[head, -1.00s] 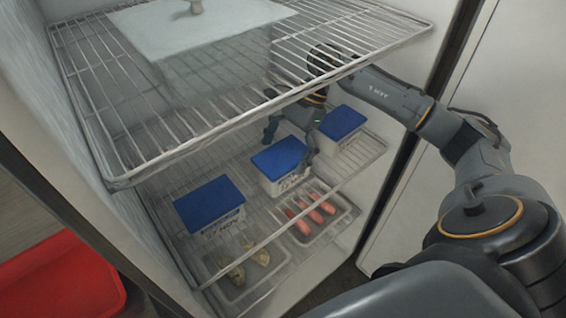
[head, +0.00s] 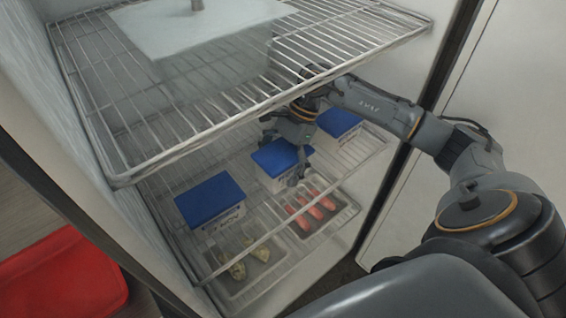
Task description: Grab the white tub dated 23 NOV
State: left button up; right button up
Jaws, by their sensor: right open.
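Three white tubs with blue lids stand in a row on the lower wire shelf: a left tub (head: 211,203), a middle tub (head: 268,184) and a right tub (head: 338,124). The left and middle tubs have dark print on their front labels, but the dates are too small to read. My right gripper (head: 283,160) is open at the middle tub, its fingers on either side of the tub's right part. I cannot tell whether they touch it. It covers part of the middle tub. My left gripper is not in view.
An upper wire shelf (head: 118,170) with a lidded clear container (head: 200,28) overhangs the tubs. Below are a tray with red sausage-like items (head: 311,207) and a tray with pale items (head: 240,262). A red bin (head: 62,285) is outside at lower left.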

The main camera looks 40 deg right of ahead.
jog(key=shift+f, duration=0.15)
dwell(0.5)
jog(key=c, duration=1.6)
